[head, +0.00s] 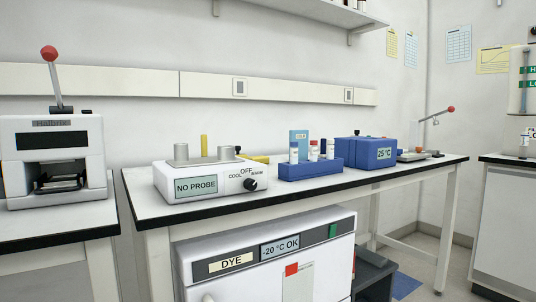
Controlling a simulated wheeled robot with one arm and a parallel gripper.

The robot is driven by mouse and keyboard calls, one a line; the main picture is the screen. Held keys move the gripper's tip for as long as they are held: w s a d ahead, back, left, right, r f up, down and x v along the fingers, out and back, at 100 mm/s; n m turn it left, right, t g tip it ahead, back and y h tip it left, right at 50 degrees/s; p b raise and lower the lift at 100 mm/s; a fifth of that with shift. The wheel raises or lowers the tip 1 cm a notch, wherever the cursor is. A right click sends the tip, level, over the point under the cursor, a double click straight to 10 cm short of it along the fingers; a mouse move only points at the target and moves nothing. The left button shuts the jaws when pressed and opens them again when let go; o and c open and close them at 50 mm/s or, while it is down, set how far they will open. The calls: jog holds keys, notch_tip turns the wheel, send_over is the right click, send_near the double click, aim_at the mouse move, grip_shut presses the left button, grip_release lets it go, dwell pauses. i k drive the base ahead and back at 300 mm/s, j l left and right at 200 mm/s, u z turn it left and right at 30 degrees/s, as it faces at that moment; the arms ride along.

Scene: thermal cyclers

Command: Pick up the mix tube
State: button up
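The lower parts of the tubes are hidden in the rack. My gripper is not in view.
On the middle bench (205,216), a white box reading "NO PROBE" (195,187) stands left of the rack and a blue box reading "25°C" (385,153) right of it. A white lever device (52,150) is far left. A "DYE" freezer (262,258) is below.

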aim_at(294, 145)
jog(key=i+l+u, duration=0.45)
jog(key=u, duration=0.3)
jog(key=i+l+u, duration=0.15)
jog(key=l+u, duration=0.55)
jog(key=l, duration=0.15)
jog(key=i+l, duration=0.1)
jog(key=l, duration=0.35)
jog(key=i+l, duration=0.1)
jog(key=l, duration=0.4)
jog(key=i+l+u, duration=0.1)
jog(key=l, duration=0.85)
jog(key=i+u, duration=0.05)
jog(key=i, duration=0.05)
